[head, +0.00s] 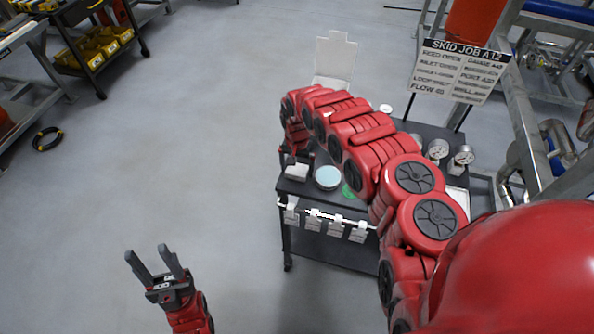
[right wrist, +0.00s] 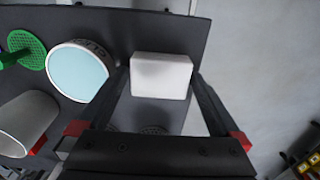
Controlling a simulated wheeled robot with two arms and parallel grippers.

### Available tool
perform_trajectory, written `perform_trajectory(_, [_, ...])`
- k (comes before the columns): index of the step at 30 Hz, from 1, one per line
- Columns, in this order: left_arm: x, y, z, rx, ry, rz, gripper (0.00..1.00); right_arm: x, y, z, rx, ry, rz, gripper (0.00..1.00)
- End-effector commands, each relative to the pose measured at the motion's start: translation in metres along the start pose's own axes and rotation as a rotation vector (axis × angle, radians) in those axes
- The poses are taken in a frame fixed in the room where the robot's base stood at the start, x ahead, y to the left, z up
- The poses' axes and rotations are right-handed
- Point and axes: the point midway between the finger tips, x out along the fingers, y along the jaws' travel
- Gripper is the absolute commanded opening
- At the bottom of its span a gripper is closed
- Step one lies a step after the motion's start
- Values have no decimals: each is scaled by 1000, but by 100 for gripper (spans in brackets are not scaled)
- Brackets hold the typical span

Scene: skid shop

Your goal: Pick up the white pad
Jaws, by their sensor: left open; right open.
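The white pad (head: 297,171) is a small white block near the left edge of the dark cart top (head: 312,197). In the right wrist view the white pad (right wrist: 161,72) lies between the fingertips of my right gripper (right wrist: 160,82). That gripper is open, with one finger on each side of the pad; I cannot tell whether they touch it. In the head view my right gripper (head: 297,157) is just behind the pad, partly hidden by my arm. My left gripper (head: 147,254) is open and empty over the floor at lower left.
A pale blue round-topped piece (head: 328,177) stands beside the pad, with a green mesh disc (right wrist: 27,48) beyond it. White tags (head: 336,226) hang along the cart's front rail. Gauges (head: 438,149) stand at the right.

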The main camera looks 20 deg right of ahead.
Motion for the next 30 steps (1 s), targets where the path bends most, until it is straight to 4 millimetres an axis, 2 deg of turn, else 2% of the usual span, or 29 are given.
perform_trajectory(3, [0,0,0,0,0,0,50,0,0,0,0,0,0,100])
perform_trajectory(14, [0,0,0,0,0,0,50,0,0,0,0,0,0,35])
perform_trajectory(23, [0,0,0,0,0,0,50,-1,0,-1,0,0,0,34])
perform_trajectory(30, [-2,0,0,0,0,0,50,-14,-1,-9,0,2,-2,34])
